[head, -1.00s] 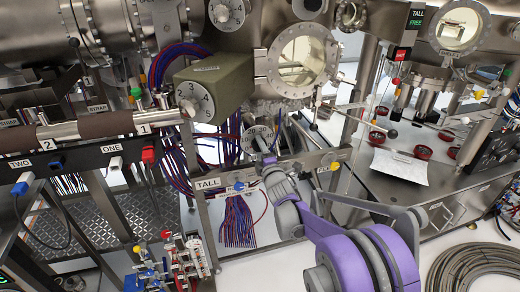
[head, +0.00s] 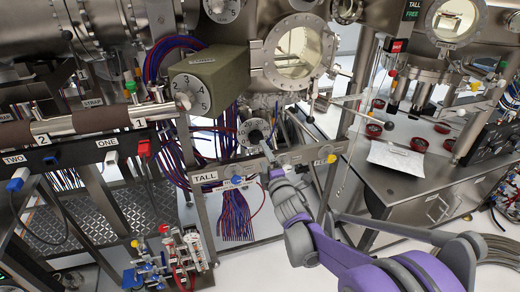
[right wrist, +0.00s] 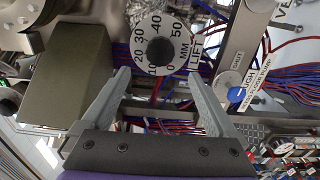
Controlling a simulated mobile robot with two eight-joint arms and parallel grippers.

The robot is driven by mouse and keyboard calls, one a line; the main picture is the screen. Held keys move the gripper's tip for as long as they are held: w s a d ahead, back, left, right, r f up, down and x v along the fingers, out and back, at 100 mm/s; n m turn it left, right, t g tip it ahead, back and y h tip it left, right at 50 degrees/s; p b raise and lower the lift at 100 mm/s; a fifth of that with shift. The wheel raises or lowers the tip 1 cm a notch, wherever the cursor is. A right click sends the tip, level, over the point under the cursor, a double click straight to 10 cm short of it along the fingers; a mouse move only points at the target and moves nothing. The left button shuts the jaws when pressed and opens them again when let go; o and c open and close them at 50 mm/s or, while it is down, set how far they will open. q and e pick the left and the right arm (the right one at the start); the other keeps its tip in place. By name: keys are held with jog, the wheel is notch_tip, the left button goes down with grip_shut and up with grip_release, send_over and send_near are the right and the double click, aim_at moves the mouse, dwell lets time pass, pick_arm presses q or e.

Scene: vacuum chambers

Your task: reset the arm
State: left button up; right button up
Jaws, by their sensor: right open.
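My right arm comes in from the lower right in the head view, with purple and grey links. My right gripper (head: 267,158) is just below the round lift dial (head: 252,132). In the right wrist view, the gripper's two grey fingers (right wrist: 159,76) are apart, with nothing held between them. The lift dial (right wrist: 161,48), white with numbers and a dark centre knob, is beyond the fingertips; the fingers appear clear of it. My left gripper is in neither view.
A green-grey box with a numbered knob (head: 190,96) hangs at the upper left of my gripper. A steel bench (head: 420,185) with a paper sheet (head: 397,156) stands right. White floor shows below.

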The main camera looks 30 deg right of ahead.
jog(key=shift+v, duration=0.95)
